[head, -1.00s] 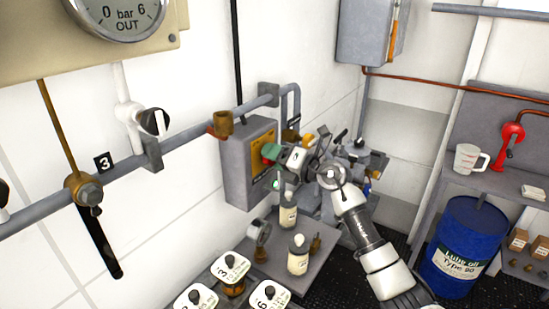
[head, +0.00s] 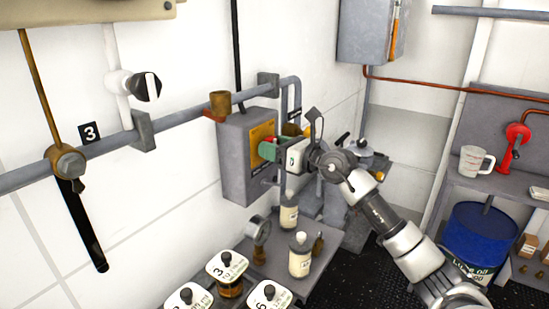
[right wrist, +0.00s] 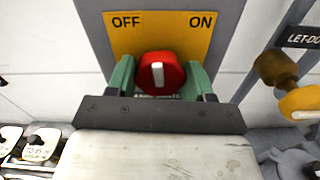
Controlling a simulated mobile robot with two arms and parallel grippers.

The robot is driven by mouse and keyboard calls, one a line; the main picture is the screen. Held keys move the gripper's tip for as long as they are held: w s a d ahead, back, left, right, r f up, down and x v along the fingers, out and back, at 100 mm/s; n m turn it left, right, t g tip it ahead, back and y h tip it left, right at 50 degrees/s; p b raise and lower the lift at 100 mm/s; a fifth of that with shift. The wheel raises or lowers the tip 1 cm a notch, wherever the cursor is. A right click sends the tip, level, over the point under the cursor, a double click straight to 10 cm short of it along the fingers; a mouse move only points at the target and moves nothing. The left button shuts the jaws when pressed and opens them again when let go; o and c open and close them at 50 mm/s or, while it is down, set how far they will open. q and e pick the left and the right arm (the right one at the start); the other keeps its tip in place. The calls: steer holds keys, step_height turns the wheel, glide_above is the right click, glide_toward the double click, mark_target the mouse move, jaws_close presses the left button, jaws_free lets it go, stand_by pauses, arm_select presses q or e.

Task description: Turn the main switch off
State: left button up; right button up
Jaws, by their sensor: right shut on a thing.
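The main switch is a grey box (head: 234,168) on the wall with a yellow plate (right wrist: 160,35) marked OFF at left and ON at right. Its round red knob (right wrist: 160,72) shows in the right wrist view, with a white mark standing nearly upright, between the two words. My right gripper (head: 268,151) is at the front of the box in the head view. Its green fingers (right wrist: 158,78) are shut on the knob, one on each side. In the head view the gripper mostly hides the knob. My left gripper is not in view.
A grey pipe (head: 185,129) with valves runs along the wall left of the box. A yellow-handled fitting (right wrist: 300,102) is right of the switch. A blue drum (head: 482,238) stands at right.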

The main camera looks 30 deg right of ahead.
steer(key=n+b, duration=0.4)
steer(key=shift+f+n, duration=0.25)
steer(key=shift+n, duration=0.05)
steer(key=shift+r+n+b, duration=0.2)
steer(key=shift+n+b, duration=1.4)
steer(key=o, duration=0.9)
steer(key=shift+o, duration=0.2)
steer(key=shift+s, duration=0.15)
